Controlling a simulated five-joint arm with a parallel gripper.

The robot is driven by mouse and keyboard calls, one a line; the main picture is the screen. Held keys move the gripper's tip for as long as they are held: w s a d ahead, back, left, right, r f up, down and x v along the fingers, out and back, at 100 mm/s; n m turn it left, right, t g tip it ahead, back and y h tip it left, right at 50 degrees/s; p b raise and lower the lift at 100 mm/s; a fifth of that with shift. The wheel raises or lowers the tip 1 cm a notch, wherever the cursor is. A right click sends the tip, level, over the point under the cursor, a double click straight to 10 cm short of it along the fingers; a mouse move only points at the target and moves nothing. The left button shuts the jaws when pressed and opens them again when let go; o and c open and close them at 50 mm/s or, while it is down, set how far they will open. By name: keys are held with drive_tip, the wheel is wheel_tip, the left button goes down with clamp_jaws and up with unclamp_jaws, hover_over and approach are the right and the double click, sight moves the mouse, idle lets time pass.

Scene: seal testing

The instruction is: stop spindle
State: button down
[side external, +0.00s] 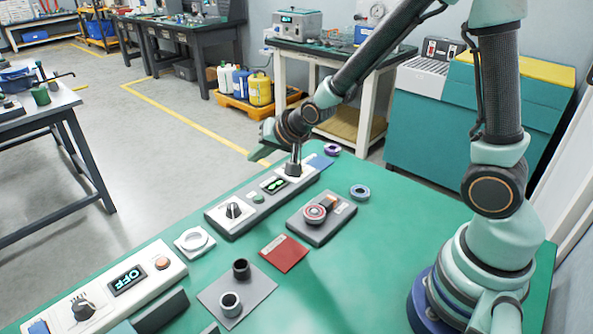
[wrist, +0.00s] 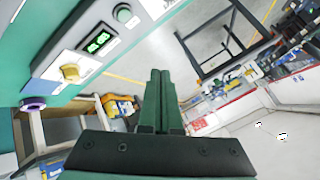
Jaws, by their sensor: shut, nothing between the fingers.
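My gripper (side external: 255,154) has green fingers, shut and empty, above the far end of a grey control console (side external: 236,213). In the wrist view the fingers (wrist: 160,74) lie side by side, with no control between them. The console carries a dark pointer knob (side external: 234,210), a green button (side external: 258,198) and a green-lit display (side external: 274,185). A second knob (side external: 294,169) stands at its far end, close below my wrist. The wrist view shows a yellowish knob (wrist: 70,72), the display (wrist: 99,39) and the green button (wrist: 124,12). I cannot tell which part is the spindle.
A nearer console (side external: 146,276) shows OFF. A white ring block (side external: 195,241), a red card (side external: 284,253) and a grey mat (side external: 252,292) with two cylinders lie on the green table. Its right side is mostly clear.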

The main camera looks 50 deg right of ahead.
drive_tip(key=shift+f, duration=4.4)
drive_tip(key=shift+f, duration=0.4)
drive_tip(key=shift+f, duration=0.4)
drive_tip(key=shift+r, duration=0.8)
drive_tip(key=shift+r, duration=2.5)
drive_tip(key=shift+r, duration=0.1)
